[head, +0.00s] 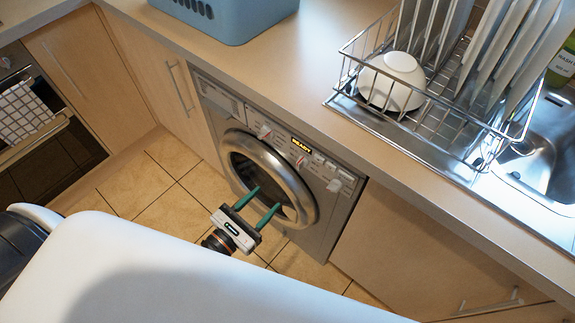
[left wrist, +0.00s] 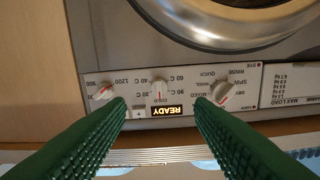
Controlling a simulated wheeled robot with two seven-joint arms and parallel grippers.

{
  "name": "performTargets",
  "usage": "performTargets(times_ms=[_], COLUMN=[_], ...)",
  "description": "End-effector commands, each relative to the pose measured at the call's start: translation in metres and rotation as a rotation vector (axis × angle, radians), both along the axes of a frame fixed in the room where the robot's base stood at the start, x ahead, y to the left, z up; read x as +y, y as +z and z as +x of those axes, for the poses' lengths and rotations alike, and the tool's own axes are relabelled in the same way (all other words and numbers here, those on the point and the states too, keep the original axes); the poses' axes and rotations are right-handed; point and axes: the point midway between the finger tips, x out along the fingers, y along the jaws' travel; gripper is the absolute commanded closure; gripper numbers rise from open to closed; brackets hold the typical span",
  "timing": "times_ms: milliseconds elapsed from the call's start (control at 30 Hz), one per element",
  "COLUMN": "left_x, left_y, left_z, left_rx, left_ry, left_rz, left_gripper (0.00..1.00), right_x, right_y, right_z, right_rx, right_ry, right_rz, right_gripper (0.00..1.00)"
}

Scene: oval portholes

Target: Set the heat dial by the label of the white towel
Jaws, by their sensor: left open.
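The washing machine (head: 325,210) has a control panel with several white knobs. The heat dial (head: 302,160) is the middle one, beside the lit READY display (head: 302,143). In the left wrist view the panel is upside down; the heat dial (left wrist: 160,88) has temperature figures around it. Its exact setting is too small to tell. My left gripper (head: 266,198) is open, its green fingers in front of the round door. In the wrist view the left gripper (left wrist: 160,104) has a fingertip on either side of the dial, apart from it. I see no white towel label. My right gripper is not in view.
A blue basket (head: 225,18) stands on the worktop (head: 285,75). A wire dish rack (head: 440,125) with a white bowl (head: 391,82) and plates is at right, by the sink (head: 550,150). A checked cloth (head: 22,112) hangs on the oven. Other knobs (left wrist: 103,92) (left wrist: 224,92) flank the dial.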

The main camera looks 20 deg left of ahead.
Motion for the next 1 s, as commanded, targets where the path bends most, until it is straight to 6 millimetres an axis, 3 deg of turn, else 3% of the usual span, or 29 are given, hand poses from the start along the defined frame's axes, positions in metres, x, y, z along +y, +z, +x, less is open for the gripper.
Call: performTargets(times_ms=[233, 700, 1000], left_x=[-0.007, -0.037, -0.043], left_y=[0.010, 0.009, 0.008], left_z=[0.015, 0.096, 0.112], left_rx=[0.011, 0.011, 0.014], left_ry=[0.007, 0.004, 0.003], left_rz=[-0.083, -0.078, -0.076], left_gripper=[0.52, 0.52, 0.52], right_x=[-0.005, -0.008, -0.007], right_y=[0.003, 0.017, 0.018], right_z=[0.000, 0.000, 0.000], right_rx=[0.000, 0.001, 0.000], right_ry=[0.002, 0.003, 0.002], right_rz=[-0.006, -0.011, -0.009], right_gripper=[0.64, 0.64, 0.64])
